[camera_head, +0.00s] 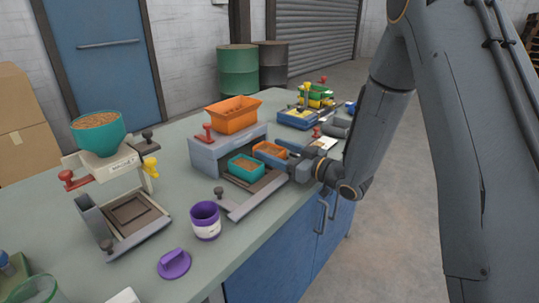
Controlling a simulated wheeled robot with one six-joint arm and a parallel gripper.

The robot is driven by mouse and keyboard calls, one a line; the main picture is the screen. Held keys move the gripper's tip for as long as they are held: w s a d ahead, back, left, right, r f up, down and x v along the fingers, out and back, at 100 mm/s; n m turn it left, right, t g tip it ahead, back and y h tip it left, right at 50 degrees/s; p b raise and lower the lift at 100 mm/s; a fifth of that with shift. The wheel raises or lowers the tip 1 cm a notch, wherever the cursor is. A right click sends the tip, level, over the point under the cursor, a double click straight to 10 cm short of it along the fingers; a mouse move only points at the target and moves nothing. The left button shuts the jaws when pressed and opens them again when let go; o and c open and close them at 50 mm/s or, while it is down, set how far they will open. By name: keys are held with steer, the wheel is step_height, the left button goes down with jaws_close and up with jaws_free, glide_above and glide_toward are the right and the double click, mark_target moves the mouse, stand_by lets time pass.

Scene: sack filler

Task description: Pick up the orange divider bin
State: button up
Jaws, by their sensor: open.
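A small orange bin (268,149) with brownish contents sits at the opening of a grey bench unit, just behind and right of a teal bin (245,168). I take it as the orange divider bin; no divider can be made out. A larger orange container (233,115) stands on top of the unit. My gripper (283,152) reaches in from the right at the small orange bin's right end. It is open. The fingertips are small and partly hidden, so I cannot tell whether they touch the bin.
The grey unit (207,154) has a roof and side wall close around the bins. A purple cup (206,220) and purple lid (174,263) stand in front. A teal hopper (98,133) is at left. Blue and green trays (297,119) lie behind my gripper. The bench's front right edge is close.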

steer(key=c, duration=1.1)
steer(key=shift+c, duration=0.2)
step_height(320, 180, up, 18)
steer(key=shift+b, duration=0.35)
